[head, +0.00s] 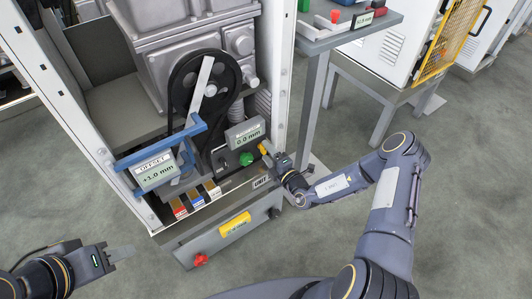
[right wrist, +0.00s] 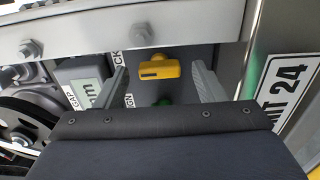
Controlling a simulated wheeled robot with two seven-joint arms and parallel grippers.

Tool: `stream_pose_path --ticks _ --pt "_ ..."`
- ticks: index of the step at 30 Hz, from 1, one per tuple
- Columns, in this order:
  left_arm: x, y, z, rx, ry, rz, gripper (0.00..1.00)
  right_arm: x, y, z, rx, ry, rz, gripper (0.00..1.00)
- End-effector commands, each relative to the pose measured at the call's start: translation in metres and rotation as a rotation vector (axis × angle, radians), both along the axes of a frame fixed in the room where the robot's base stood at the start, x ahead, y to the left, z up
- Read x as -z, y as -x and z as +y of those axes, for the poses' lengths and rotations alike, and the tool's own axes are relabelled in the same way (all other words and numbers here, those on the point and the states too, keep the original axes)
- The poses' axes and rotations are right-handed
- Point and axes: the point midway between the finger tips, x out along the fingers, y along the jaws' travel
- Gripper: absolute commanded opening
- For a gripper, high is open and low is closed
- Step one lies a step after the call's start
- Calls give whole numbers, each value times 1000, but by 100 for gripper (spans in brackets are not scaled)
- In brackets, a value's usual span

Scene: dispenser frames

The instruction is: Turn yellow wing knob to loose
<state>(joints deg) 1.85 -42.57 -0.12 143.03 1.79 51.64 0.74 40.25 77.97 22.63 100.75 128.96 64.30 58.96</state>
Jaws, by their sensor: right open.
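The yellow wing knob (right wrist: 160,70) shows in the right wrist view on a grey panel, its wing lying roughly crosswise. My right gripper (right wrist: 158,76) is open, with one finger on each side of the knob and visible gaps between. In the head view the right gripper (head: 272,157) reaches in at the right side of the machine frame, and a small yellow part of the knob (head: 263,148) shows beside it. My left gripper (head: 118,254) is low at the left, away from the machine; its finger spacing is unclear.
A green knob (head: 246,159) and a grey display box (head: 245,133) are left of the right gripper. A blue-framed offset display (head: 154,172) stands further left. A red knob (head: 200,260) and a yellow plate (head: 235,225) are on the front. A metal bar (right wrist: 120,35) crosses the wrist view.

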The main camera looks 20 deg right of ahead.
Motion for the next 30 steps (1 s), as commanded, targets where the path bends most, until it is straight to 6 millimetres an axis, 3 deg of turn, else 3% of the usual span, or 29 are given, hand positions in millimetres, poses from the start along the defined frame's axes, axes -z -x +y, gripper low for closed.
stream_pose_path --ticks 4,12,23,30 --pt "3 0 0 0 0 0 36 0 -11 4 -1 -1 -2 64" --pt "2 0 0 0 0 0 36 -1 -12 5 -1 -1 -1 64" --pt "2 0 0 0 0 0 36 -1 -12 5 -1 0 -1 19" --pt "0 0 0 0 0 0 36 -1 -12 5 -1 20 -8 19"
